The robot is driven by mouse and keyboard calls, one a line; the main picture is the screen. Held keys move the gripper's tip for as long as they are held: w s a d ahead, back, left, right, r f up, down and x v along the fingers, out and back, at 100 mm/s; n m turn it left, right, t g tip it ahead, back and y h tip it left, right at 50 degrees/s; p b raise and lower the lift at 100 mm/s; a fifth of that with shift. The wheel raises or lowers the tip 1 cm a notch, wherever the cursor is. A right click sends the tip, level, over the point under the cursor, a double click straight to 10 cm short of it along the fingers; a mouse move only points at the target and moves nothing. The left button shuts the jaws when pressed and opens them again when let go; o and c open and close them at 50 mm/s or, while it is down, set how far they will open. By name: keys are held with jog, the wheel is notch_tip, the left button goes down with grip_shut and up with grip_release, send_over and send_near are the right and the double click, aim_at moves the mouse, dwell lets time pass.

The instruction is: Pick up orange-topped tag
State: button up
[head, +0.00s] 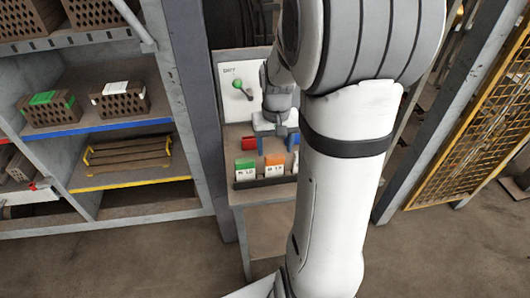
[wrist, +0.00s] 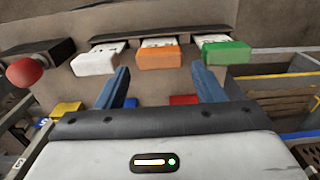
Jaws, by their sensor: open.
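The orange-topped tag (wrist: 160,57) stands in a dark holder in the wrist view, between a white-topped tag (wrist: 95,63) and a green-topped tag (wrist: 224,53). In the head view the orange-topped tag (head: 274,168) stands right of the green-topped tag (head: 245,168). My gripper (wrist: 158,75) is open, its two blue fingers pointing toward the row of tags. The orange top lies ahead of the gap between them, and nothing is held. In the head view my gripper (head: 275,144) hangs just above the tags. The white-topped tag is mostly hidden there by my arm.
A panel (head: 240,85) with a green lever (head: 239,85) stands behind the tags. Shelves (head: 125,127) with hollow bricks (head: 122,102) are at left. A yellow mesh gate (head: 470,120) is at right. A red knob (wrist: 26,72) sits left of the tags.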

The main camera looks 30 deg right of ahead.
aim_at(274, 164)
notch_tip(274, 164, down, 8)
jog(key=shift+r+p, duration=0.15)
jog(key=shift+p, duration=0.15)
jog(key=shift+c, duration=0.4)
jog(key=c, duration=0.7)
